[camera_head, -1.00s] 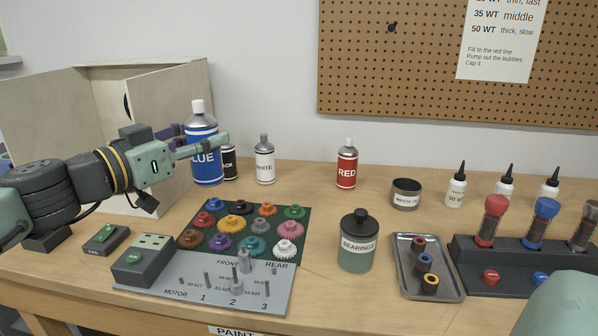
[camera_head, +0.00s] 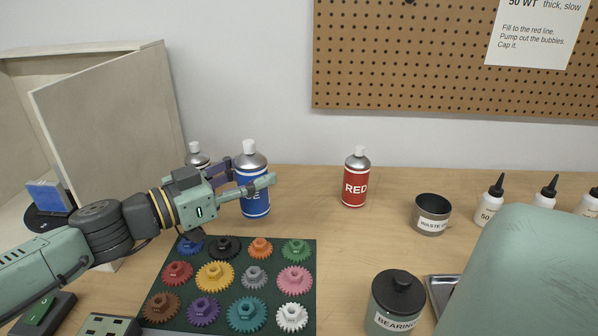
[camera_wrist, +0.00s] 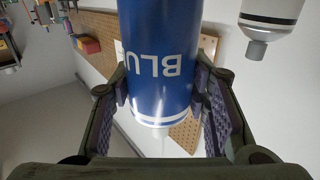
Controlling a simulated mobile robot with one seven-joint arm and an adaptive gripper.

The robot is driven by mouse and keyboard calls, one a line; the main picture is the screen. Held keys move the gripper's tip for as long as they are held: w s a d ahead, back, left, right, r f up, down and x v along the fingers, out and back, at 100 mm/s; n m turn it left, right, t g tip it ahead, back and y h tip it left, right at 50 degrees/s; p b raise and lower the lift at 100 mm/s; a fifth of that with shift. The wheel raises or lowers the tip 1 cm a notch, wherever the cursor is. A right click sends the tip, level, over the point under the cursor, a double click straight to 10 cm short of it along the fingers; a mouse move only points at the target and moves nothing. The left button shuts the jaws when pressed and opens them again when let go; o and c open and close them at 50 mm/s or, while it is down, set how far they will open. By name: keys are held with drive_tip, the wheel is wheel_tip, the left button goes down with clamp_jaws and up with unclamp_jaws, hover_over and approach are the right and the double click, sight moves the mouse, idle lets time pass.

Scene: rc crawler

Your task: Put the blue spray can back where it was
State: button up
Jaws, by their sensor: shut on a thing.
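The blue spray can (camera_head: 254,204) is upright in my gripper (camera_head: 256,178), at the back of the workbench. My fingers close on its sides; in the wrist view the can (camera_wrist: 160,75) sits between the two finger pads (camera_wrist: 163,100) with its lettering upside down. I cannot tell whether its base touches the bench. The white spray can (camera_head: 197,155) stands behind and left of it, mostly hidden by my gripper; its top also shows in the wrist view (camera_wrist: 268,22). The red spray can (camera_head: 355,182) stands to the right. The black can is not visible.
The gear mat (camera_head: 309,270) lies in front of the blue can. An open wooden box (camera_head: 110,125) stands at left. The waste cup (camera_head: 431,215) and bearings jar (camera_head: 396,305) are at right. Bench between the blue and red cans is clear.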

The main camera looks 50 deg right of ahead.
drive_tip(key=d+f+p, duration=0.1)
drive_tip(key=d, duration=0.4)
drive_tip(key=d+f+p, duration=0.2)
drive_tip(key=d, duration=0.2)
drive_tip(key=d+f+p, duration=0.1)
drive_tip(key=d, duration=0.4)
drive_tip(key=shift+w+d+f+p, duration=0.3)
drive_tip(key=shift+w+f+p, duration=0.1)
drive_tip(key=shift+f, duration=0.15)
drive_tip(key=shift+f, duration=0.45)
drive_tip(key=o, duration=1.1)
